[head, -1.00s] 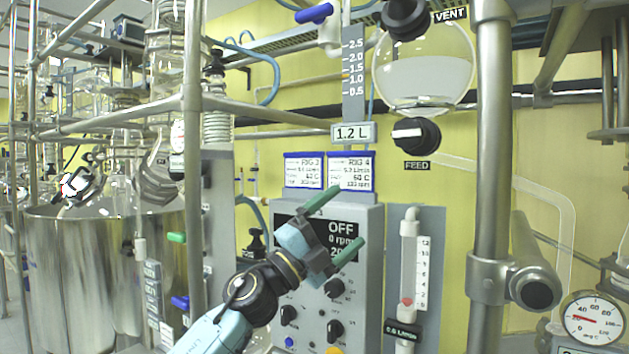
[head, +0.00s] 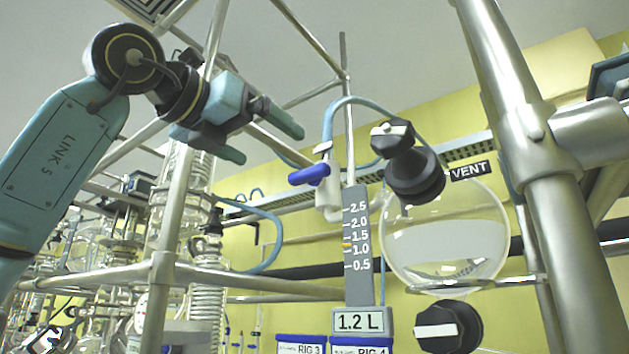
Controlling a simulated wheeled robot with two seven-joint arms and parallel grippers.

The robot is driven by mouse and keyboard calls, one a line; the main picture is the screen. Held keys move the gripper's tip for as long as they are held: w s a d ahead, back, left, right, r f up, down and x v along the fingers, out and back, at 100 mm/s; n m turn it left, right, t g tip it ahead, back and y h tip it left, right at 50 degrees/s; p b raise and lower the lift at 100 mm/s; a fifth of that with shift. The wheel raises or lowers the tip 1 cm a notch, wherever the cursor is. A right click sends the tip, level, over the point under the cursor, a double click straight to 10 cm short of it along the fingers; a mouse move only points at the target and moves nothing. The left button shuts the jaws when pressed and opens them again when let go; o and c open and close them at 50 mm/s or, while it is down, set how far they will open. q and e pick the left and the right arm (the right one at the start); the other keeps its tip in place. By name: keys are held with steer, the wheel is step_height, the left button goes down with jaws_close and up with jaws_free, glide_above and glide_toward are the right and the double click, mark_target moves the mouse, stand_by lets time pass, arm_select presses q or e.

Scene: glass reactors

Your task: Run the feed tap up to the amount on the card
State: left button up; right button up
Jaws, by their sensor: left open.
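The feed tap (head: 448,328) is a black knob with a white bar lying roughly level, below the round glass vessel (head: 445,265). Pale liquid fills about the lower half of the vessel. The card (head: 362,321) reads 1.2 L and hangs under a grey scale (head: 357,235) marked 0.5 to 2.5, with a yellow mark between 1.0 and 1.5. My left gripper (head: 268,140) is open and empty at the upper left, fingers pointing right, well above and left of the feed tap. My right gripper is out of view.
The black vent tap (head: 415,175) sits on the vessel's top beside the VENT label (head: 469,170). A blue-handled valve (head: 308,174) stands left of it. Steel posts (head: 545,190) rise at right, and a rail (head: 270,282) crosses at left. Rig cards (head: 301,346) show at the bottom.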

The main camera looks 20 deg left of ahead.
mark_target(305, 168)
arm_select(q)
steer(key=p+x, duration=0.1)
steer(key=x, duration=0.3)
steer(key=p+x, duration=0.2)
steer(key=x, duration=0.1)
steer(key=p+x, duration=0.1)
steer(key=x, duration=0.3)
steer(key=shift+w+a+r+p, duration=0.1)
steer(key=shift+w+r+p, duration=0.2)
steer(key=shift+w+p, duration=0.05)
steer(key=shift+w+f, duration=0.15)
steer(key=shift+w, duration=0.45)
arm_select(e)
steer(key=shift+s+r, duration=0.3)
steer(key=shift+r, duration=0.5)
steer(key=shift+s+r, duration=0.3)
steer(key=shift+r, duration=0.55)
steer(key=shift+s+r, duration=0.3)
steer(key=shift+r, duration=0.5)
